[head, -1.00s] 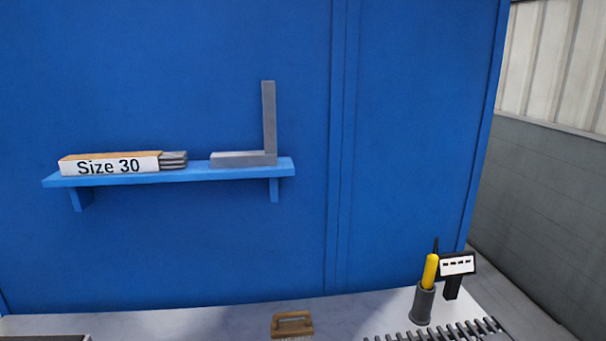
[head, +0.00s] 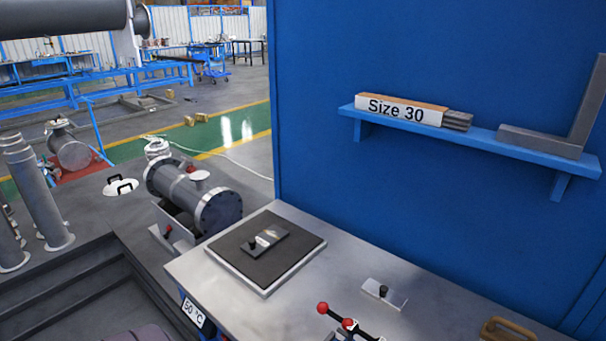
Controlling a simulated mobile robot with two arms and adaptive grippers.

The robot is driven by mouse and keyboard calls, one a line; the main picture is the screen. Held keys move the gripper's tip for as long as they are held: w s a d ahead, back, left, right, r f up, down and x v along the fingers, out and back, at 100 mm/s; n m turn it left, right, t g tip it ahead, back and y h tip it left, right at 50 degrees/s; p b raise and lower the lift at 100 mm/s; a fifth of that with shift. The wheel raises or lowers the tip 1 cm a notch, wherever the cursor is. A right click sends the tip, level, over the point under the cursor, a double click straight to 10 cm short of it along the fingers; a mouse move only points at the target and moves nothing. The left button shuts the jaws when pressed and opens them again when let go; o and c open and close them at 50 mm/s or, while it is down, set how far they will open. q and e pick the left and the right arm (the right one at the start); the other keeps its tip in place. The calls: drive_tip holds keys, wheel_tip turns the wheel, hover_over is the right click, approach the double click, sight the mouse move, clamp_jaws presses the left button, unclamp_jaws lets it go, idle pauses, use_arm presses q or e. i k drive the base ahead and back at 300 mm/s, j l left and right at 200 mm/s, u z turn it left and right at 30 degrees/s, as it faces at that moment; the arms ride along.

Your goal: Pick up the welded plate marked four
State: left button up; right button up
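A small grey plate (head: 266,240) with a dark knob and a light patch lies on a dark square pad with a pale rim (head: 287,276) on the metal bench. Another small light plate (head: 385,297) with a black knob lies on the bench farther right. I cannot read a number four on either plate, so I cannot tell which is the welded plate marked four. Neither of my grippers is in view.
The bench (head: 222,296) also holds red-knobbed levers (head: 347,325) and a wooden-handled brush (head: 508,331). A blue wall (head: 420,50) stands behind, with a shelf (head: 480,136) carrying a "Size 30" box (head: 400,108) and a square (head: 540,140). A flanged shell (head: 195,192) stands left.

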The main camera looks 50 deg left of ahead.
sight(269, 237)
drive_tip(key=u, duration=1.8)
drive_tip(key=i+j+z, duration=0.1)
drive_tip(key=j, duration=0.25)
drive_tip(key=i+j+z, duration=0.15)
drive_tip(key=j, duration=0.25)
drive_tip(key=i+j+z, duration=0.1)
drive_tip(key=i+j, duration=0.15)
drive_tip(key=j, duration=0.15)
drive_tip(key=i+j+z, duration=0.1)
drive_tip(key=j, duration=0.35)
drive_tip(key=i+j+z, duration=0.15)
drive_tip(key=j, duration=0.25)
